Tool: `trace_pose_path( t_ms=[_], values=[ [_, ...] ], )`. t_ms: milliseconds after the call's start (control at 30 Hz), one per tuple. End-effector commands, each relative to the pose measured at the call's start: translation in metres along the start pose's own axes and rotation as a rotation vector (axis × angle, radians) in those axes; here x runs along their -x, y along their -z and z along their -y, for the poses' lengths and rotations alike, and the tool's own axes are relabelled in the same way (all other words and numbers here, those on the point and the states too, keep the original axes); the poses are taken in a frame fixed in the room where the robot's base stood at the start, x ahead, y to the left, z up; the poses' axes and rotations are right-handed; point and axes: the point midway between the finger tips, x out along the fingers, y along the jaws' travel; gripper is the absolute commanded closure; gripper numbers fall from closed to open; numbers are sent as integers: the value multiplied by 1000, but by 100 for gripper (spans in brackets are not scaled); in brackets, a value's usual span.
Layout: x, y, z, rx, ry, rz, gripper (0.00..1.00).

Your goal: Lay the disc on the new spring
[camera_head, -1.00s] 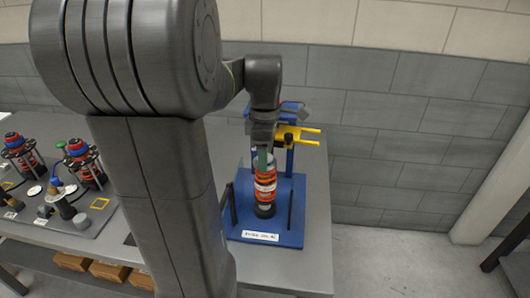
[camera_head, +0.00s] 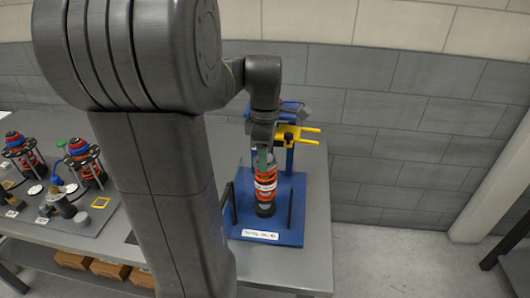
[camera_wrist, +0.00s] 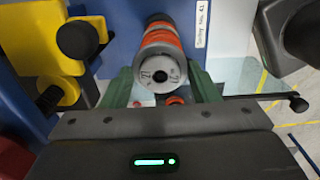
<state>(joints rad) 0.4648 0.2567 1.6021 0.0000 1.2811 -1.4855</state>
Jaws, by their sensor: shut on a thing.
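The new spring (camera_head: 266,179) has orange-red coils and a pale band, and stands upright on the blue fixture. Its coils (camera_wrist: 162,38) also show in the wrist view. A grey disc (camera_wrist: 148,77) with faint markings and a dark centre hole sits in line with the coils, at the end nearest the wrist camera. My gripper (camera_wrist: 162,72) has its green fingers on both sides of the disc and is shut on it. In the head view my gripper (camera_head: 264,160) points down at the spring's top. I cannot tell whether the disc bears on the coils.
The blue fixture (camera_head: 286,220) has dark upright bars beside the spring and a yellow bracket (camera_head: 290,135) close behind my gripper. Two finished-looking strut assemblies (camera_head: 86,165) stand at the left. The grey table (camera_head: 315,215) is bare right of the fixture.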

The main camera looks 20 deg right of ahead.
Motion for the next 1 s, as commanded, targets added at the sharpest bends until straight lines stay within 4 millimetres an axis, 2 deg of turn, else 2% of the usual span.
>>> trace_pose_path(
  t_ms=[167, 200, 300, 667, 1000],
  values=[
    [-2, 0, 0, 0, 0, 0, 71],
    [-2, 0, 0, 0, 0, 0, 38],
    [-2, 0, 0, 0, 0, 0, 20],
    [2, 0, 0, 0, 0, 0, 20],
    [36, 0, 0, 0, 0, 0, 20]
  ],
)
